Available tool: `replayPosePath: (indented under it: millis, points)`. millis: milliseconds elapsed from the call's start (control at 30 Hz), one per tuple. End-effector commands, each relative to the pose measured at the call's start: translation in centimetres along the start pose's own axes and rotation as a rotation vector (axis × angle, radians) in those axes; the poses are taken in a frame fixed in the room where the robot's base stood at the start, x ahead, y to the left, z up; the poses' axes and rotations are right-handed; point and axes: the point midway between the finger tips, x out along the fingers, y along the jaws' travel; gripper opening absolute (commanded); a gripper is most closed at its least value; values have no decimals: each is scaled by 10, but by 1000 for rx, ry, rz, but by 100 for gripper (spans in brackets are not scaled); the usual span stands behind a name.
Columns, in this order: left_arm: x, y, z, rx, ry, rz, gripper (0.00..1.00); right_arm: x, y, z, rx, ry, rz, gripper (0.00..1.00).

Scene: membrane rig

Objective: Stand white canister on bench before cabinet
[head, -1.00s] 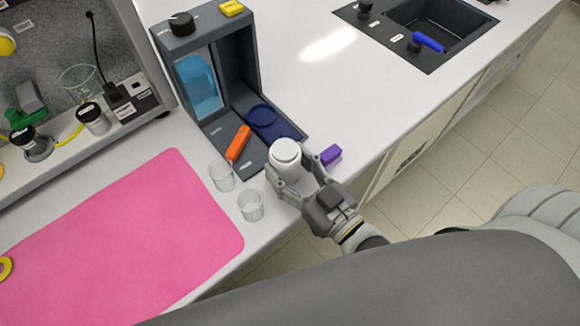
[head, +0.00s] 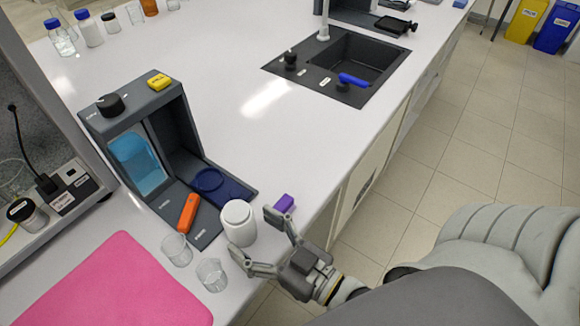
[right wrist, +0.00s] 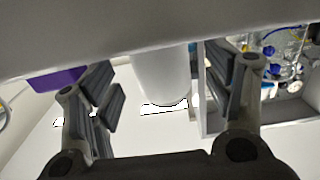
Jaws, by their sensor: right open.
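The white canister (head: 239,225) stands upright on the white bench (head: 262,140), just in front of the dark grey open-fronted cabinet (head: 182,130) with a blue window. My right gripper (head: 259,236) is open at the canister's near right side, its two fingers spread apart. In the right wrist view, the canister (right wrist: 160,75) shows between the spread fingers (right wrist: 166,95), with a gap on both sides; its upper part is hidden. My left gripper is not in view.
Two clear beakers (head: 177,249) (head: 211,274) stand close left of the canister. A purple block (head: 284,203) lies to its right, near the bench edge. An orange object (head: 188,213) lies on the cabinet's base. A pink mat (head: 115,285) and a sink (head: 345,66) flank the area.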

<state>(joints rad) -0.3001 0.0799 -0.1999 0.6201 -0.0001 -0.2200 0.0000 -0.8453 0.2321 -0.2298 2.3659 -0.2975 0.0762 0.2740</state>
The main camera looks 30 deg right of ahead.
Motion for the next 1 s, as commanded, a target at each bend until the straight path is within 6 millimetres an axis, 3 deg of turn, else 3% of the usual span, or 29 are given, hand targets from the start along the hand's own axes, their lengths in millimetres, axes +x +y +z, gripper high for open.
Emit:
replayPosePath:
  millis: [400,600,1000]
  points:
    - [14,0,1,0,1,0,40,-64,0,2,1,-5,0,74]
    - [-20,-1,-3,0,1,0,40,-77,-1,-5,0,-3,-4,74]
    - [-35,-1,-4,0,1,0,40,-92,0,0,-1,0,0,74]
